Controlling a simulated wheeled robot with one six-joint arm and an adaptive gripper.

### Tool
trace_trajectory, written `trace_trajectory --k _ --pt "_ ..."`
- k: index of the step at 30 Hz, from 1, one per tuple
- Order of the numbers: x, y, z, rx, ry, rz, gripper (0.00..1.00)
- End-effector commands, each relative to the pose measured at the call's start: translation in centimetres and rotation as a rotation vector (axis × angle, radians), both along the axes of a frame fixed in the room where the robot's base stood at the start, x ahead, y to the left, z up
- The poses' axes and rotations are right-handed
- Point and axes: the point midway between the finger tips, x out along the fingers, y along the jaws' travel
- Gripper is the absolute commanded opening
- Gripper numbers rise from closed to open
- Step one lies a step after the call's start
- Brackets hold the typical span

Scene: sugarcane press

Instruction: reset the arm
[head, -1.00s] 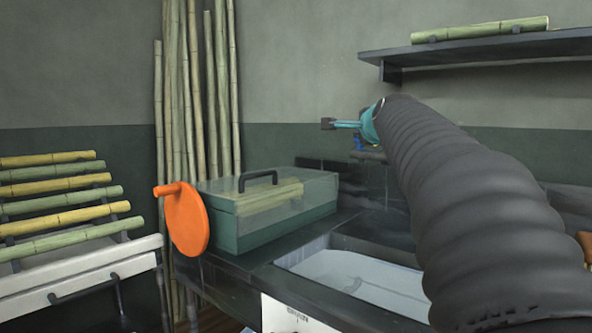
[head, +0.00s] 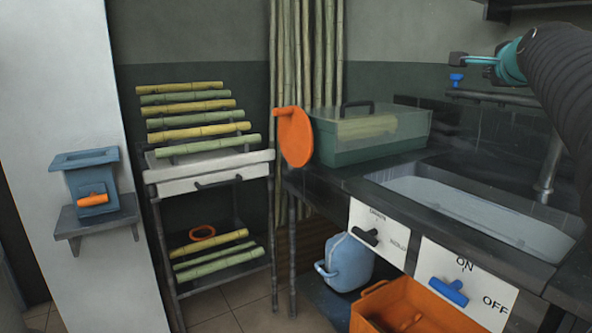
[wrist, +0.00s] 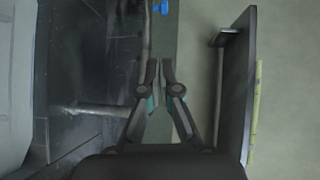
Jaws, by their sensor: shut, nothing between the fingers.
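My gripper (head: 458,59) is at the upper right of the head view, at the end of my dark ribbed arm. It is held in the air above the sink's far side, in front of the wall. In the wrist view its two fingers (wrist: 158,72) are together with nothing between them. A small blue handle (head: 457,78) shows just below the gripper in the head view; I cannot tell the distance between them.
The sink (head: 470,210) lies right of the green press box (head: 375,142) with its orange disc (head: 295,137). A cane rack (head: 208,155) stands left. An orange crate (head: 415,307) and blue jug (head: 347,262) are below. A shelf (wrist: 236,90) is close in the wrist view.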

Motion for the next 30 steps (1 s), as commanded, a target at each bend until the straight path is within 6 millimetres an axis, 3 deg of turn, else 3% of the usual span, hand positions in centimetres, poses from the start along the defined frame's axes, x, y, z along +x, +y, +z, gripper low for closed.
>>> trace_trajectory --k 11,17,23,30 --pt "-2.2 5.9 -5.2 -0.165 0.184 0.122 0.00" --pt "-4.8 9.7 -9.7 -0.302 0.323 0.226 0.00" --pt "-10.1 15.2 -17.3 -0.529 0.527 0.420 0.00" --pt "-19.5 20.7 -28.6 -0.871 0.770 0.744 0.00"
